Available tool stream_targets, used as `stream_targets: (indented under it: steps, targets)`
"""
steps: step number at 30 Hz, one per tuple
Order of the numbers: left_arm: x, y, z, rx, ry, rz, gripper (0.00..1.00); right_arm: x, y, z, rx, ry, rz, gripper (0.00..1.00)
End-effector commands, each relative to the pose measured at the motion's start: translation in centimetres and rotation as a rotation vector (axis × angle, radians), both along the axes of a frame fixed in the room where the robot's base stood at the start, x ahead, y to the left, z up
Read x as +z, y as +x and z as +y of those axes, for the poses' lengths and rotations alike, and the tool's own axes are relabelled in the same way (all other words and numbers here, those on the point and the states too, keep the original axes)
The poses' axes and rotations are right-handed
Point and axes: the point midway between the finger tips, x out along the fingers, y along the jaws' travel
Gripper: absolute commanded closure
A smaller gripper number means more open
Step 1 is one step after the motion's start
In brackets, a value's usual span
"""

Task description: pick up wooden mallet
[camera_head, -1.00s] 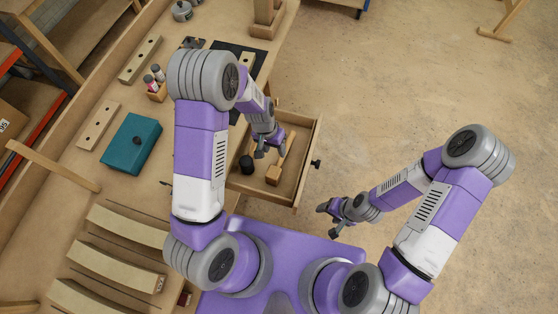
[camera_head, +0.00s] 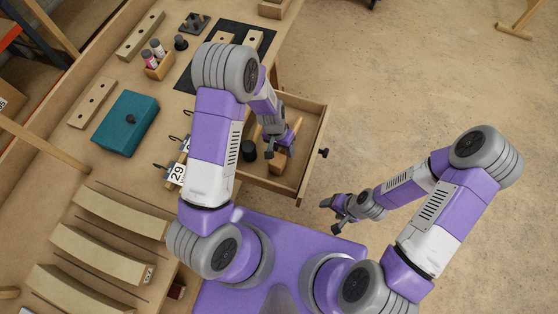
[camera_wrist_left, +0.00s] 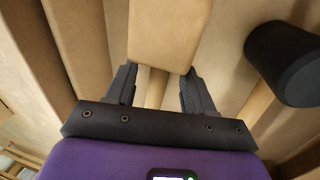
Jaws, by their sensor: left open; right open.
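The wooden mallet (camera_head: 278,163) lies in the open drawer (camera_head: 296,190), partly hidden by my left gripper in the head view. In the left wrist view its block-shaped head (camera_wrist_left: 168,32) is just beyond the fingertips, and its round handle (camera_wrist_left: 155,90) runs between the fingers. My left gripper (camera_head: 279,148) is over the mallet in the drawer. In the left wrist view the gripper (camera_wrist_left: 158,76) is open, with a finger on each side of the handle and a gap on both sides. My right gripper (camera_head: 331,215) is open and empty, right of the drawer above the floor.
Drawer walls surround the left gripper. The workbench holds a teal box (camera_head: 126,122) and curved wooden pieces (camera_head: 100,255). Floor to the right is open.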

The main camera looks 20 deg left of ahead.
Motion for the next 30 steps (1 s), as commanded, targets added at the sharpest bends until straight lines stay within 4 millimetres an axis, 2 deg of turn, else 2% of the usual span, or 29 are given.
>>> stream_targets:
  steps: [1, 4, 12, 14, 23, 30]
  targets:
    - [-1.0, -0.1, -0.2, -0.001, 0.0, 0.003, 0.47, -0.4, 0.0, 0.0, 0.0, 0.0, 0.0, 0.35]
    - [-2.0, -0.1, -0.4, -0.002, 0.0, 0.002, 0.47, -0.6, 0.0, 0.0, 0.0, 0.0, 0.0, 0.35]
    - [-2.1, -0.1, -0.5, -0.001, 0.0, 0.0, 0.47, -0.6, 0.0, 0.0, 0.0, 0.0, 0.0, 0.35]
    - [-2.1, 0.0, -0.5, -0.001, 0.0, 0.0, 0.54, -0.6, 0.0, 0.0, 0.0, 0.0, 0.0, 0.35]
    - [-2.1, 0.0, -0.4, -0.001, 0.0, 0.0, 1.0, -0.6, 0.0, 0.0, 0.0, 0.0, 0.0, 0.35]
    - [-2.1, 0.0, -0.5, -0.001, 0.0, -0.001, 1.0, -0.6, 0.0, 0.0, 0.0, 0.0, 0.0, 0.35]
